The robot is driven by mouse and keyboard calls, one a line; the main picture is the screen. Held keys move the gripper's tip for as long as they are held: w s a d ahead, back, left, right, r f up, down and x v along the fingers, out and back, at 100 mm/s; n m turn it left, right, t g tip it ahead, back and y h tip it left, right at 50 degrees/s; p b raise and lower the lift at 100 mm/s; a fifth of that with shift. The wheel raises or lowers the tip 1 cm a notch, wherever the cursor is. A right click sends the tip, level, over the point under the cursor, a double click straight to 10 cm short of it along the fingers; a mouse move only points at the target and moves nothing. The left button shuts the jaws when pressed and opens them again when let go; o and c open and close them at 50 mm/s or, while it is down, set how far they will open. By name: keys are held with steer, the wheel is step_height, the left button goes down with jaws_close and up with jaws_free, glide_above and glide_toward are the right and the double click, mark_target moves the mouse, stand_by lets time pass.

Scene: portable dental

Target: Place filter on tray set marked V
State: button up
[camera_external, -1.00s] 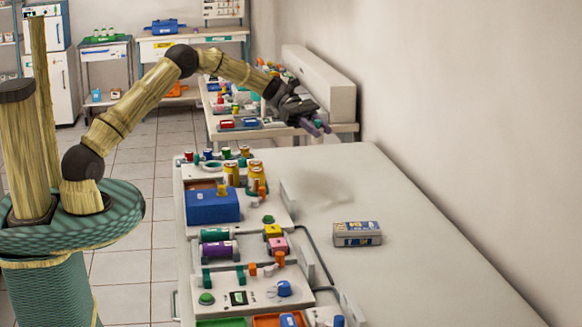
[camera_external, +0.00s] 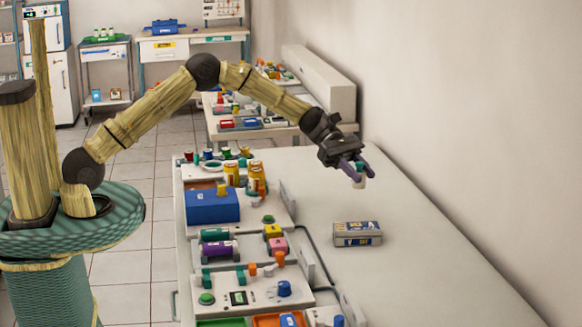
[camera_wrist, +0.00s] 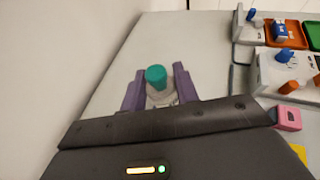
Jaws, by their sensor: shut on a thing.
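My gripper (camera_external: 355,170) is shut on a small upright piece with a teal cap and a pale body, which I take for the filter (camera_external: 360,180). The gripper holds it above the bare right side of the long table. Several tray sets line the table's left side, one with a blue box (camera_external: 212,207) and one with a green button (camera_external: 207,299). I cannot read a V on any of them.
A grey box with a blue and yellow label (camera_external: 357,234) lies on the table near the gripper. Orange (camera_wrist: 287,33) and green (camera_wrist: 313,35) trays show in the wrist view. The wall bounds the table's right side. The right half is mostly clear.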

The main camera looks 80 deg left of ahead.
steer(key=shift+d, duration=0.55)
steer(key=shift+f, duration=0.1)
glide_above(357, 226)
steer(key=shift+f, duration=3.05)
steer(key=shift+f, duration=1.9)
steer(key=shift+f, duration=0.1)
steer(key=o, duration=0.9)
steer(key=shift+o, duration=0.2)
